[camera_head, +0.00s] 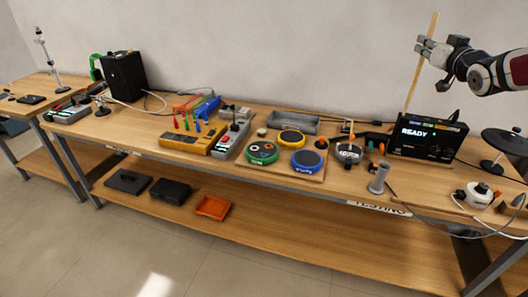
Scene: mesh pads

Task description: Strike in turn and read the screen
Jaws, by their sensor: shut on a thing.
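My gripper (425,46) is at the upper right, shut on a thin wooden stick (412,92). The stick is held nearly upright, tilted a little, with its lower end near the screen unit's left side; I cannot tell if it touches. The screen unit (428,150) is a black box whose display (416,132) reads "READY".
A yellow device (190,142), a grey tray (293,122), a grey cylinder (378,178) and a white round device (476,196) stand on the bench (330,190). A black box (124,76) is at the back left. An orange tray (213,207) is on the lower shelf.

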